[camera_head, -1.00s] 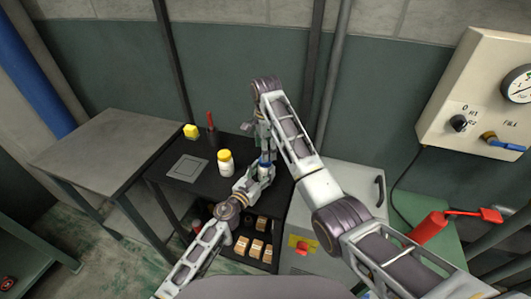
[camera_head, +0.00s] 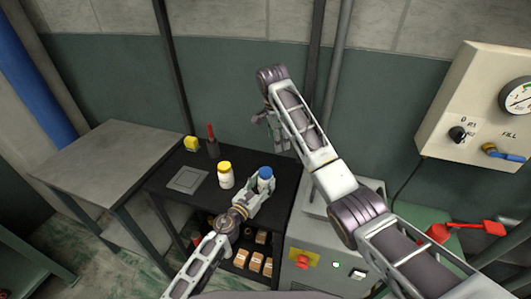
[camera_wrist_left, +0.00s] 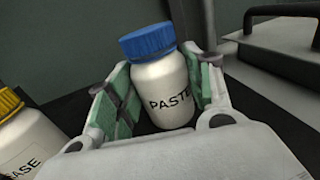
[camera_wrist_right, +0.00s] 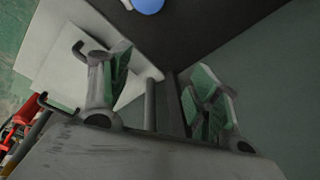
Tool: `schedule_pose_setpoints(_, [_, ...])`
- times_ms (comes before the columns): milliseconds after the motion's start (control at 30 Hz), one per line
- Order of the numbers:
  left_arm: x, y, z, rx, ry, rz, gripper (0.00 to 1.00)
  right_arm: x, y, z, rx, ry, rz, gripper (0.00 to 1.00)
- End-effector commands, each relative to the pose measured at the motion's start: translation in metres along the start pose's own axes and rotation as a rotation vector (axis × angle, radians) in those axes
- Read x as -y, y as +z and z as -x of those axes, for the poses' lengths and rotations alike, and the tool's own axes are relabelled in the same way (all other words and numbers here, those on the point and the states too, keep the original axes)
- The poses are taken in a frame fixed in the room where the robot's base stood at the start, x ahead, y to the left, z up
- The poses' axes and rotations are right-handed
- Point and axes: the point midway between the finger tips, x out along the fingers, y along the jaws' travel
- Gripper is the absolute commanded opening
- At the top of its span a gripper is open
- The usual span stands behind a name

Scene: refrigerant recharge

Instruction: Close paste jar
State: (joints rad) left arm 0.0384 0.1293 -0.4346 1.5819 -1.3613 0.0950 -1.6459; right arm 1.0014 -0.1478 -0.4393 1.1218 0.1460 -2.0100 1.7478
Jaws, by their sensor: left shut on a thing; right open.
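The paste jar is a white jar labelled PASTE (camera_wrist_left: 165,95) with a blue lid (camera_wrist_left: 148,41) on its top. In the head view the blue lid (camera_head: 265,173) shows on the black table (camera_head: 190,205), right of the middle. My left gripper (camera_head: 258,187) is shut around the jar's white body, with green pads on both sides in the left wrist view (camera_wrist_left: 158,100). My right gripper (camera_head: 270,117) is raised above and behind the jar, apart from it. In the right wrist view (camera_wrist_right: 158,95) it is open and empty, and the blue lid (camera_wrist_right: 148,5) shows at the top edge.
A white jar with a yellow lid (camera_head: 226,175) stands left of the paste jar. A grey cabinet (camera_head: 325,240) stands to the right.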

Motion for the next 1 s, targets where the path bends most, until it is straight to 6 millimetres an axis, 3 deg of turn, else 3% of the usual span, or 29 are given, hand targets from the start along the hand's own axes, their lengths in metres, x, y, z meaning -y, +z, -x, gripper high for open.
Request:
schedule_pose_setpoints(133, [0.000,-0.001,0.000,-0.001,0.000,0.000,0.00,0.008,-0.024,0.016,-0.092,-0.029,0.014,0.61])
schedule_pose_setpoints(367, [0.000,0.000,0.000,-0.001,0.000,0.000,0.00,0.011,-0.035,0.023,-0.148,-0.038,0.071,0.61])
schedule_pose_setpoints(1000, [0.000,0.000,0.000,-0.001,0.000,0.000,0.00,-0.002,-0.019,0.001,-0.116,0.040,0.679,0.61])
